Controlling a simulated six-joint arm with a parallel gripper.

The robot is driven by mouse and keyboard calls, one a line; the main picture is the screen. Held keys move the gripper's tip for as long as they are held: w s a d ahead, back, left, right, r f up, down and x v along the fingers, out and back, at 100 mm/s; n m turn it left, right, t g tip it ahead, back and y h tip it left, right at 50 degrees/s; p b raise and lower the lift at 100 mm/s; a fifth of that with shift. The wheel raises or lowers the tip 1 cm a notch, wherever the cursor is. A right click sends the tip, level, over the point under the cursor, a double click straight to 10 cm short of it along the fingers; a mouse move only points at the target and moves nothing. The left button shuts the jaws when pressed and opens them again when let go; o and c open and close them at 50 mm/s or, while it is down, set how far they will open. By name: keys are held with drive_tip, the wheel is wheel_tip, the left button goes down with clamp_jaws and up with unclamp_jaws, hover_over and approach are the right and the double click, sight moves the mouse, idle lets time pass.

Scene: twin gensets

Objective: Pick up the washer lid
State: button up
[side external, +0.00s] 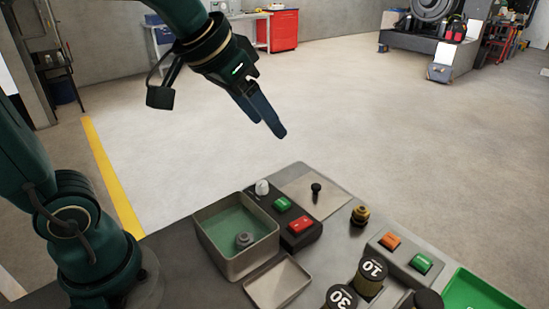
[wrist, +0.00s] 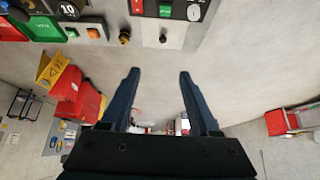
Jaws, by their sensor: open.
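A flat grey plate (side external: 298,187) with an upright black knob (side external: 316,188) lies at the far edge of the bench; it looks like the washer lid. In the wrist view the knob (wrist: 163,38) stands near the top centre, beyond my fingertips. An open grey box (side external: 232,259) with a green inside holds a small grey round part (side external: 244,239), perhaps a washer. My gripper (side external: 269,127) is open and empty, high above and left of the knob in the side view. In the wrist view both fingers (wrist: 159,74) are apart with nothing between them.
A shallow grey tray (side external: 278,282) lies beside the box. A black switch panel (side external: 301,225) stands between box and plate. A brass fitting (side external: 360,215), a grey button box (side external: 405,255), black cylinders marked 10 (side external: 370,276) and 30 (side external: 341,298), and a green tray (side external: 478,290) lie rightward.

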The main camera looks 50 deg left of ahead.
drive_tip(key=w+f, duration=0.3)
drive_tip(key=w, duration=0.5)
drive_tip(key=g, duration=0.2)
hover_over(316, 185)
drive_tip(key=s, duration=0.2)
wheel_tip(316, 185, down, 8)
drive_tip(key=shift+g, duration=0.7)
drive_tip(key=x, duration=0.3)
drive_tip(key=s+x, duration=0.1)
drive_tip(key=shift+w+f, duration=0.15)
drive_tip(key=shift+f, duration=0.7)
drive_tip(key=shift+x, duration=2.25)
clamp_jaws()
